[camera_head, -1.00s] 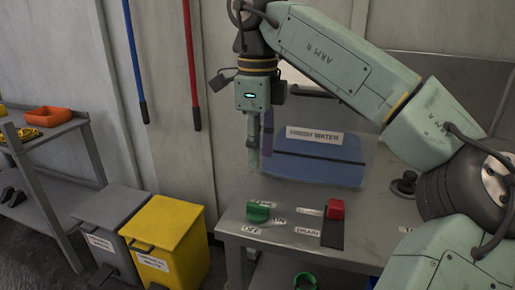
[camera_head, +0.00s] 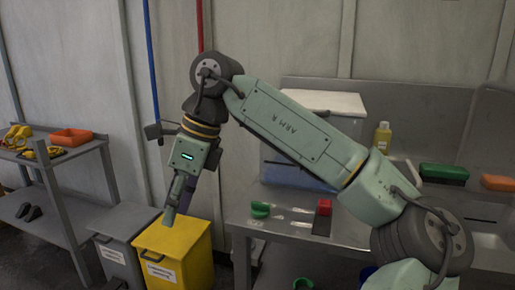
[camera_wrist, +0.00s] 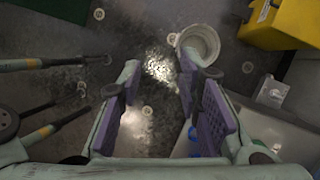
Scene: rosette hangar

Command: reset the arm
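My arm reaches from the lower right over the sink counter, bends at a high elbow and comes down on the left in the head view. My gripper (camera_head: 172,214) points down, in front of the yellow bin (camera_head: 185,255) in that view; whether it touches the bin I cannot tell. In the wrist view my gripper (camera_wrist: 157,72) shows two fingers with purple pads set well apart. Bare floor shows between them, and nothing is held.
A grey bin (camera_head: 118,232) stands beside the yellow one. A shelf with an orange tray (camera_head: 71,137) is at left. The counter carries a green handle (camera_head: 260,210) and a red switch (camera_head: 324,207). The wrist view shows a pale bucket (camera_wrist: 200,42) on the floor.

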